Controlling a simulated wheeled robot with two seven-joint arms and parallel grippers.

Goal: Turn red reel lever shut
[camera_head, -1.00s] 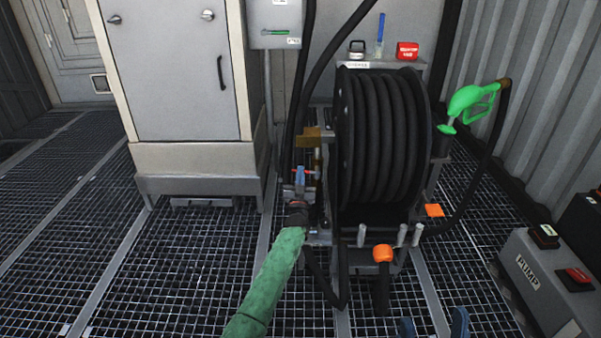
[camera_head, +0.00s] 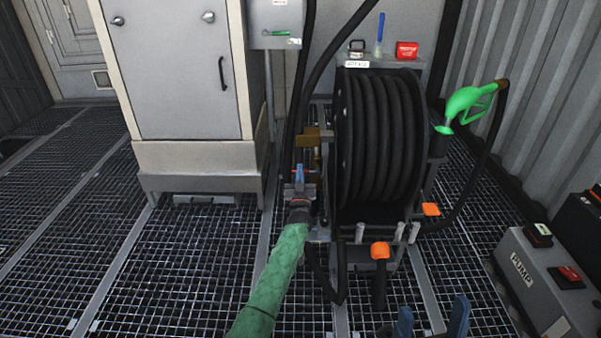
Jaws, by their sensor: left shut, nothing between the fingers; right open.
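The hose reel (camera_head: 385,145) stands in the middle with black hose wound on it. My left gripper (camera_head: 299,174), with blue fingertips, is at the pipework on the reel's left side, at the end of my green-sleeved arm. It is shut with nothing held. The red reel lever is not clearly visible now; my gripper and wrist cover that spot, so its angle and any contact cannot be told. A brass-coloured fitting (camera_head: 308,138) sits just above. My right gripper (camera_head: 432,322) is open and empty at the bottom edge, its two blue fingers apart.
An orange-capped handle (camera_head: 380,251) stands in front of the reel. A green nozzle (camera_head: 467,103) hangs at its right. A grey pump box (camera_head: 530,285) is at the lower right, and a grey cabinet (camera_head: 180,75) at the left. The grating floor (camera_head: 150,265) at left is clear.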

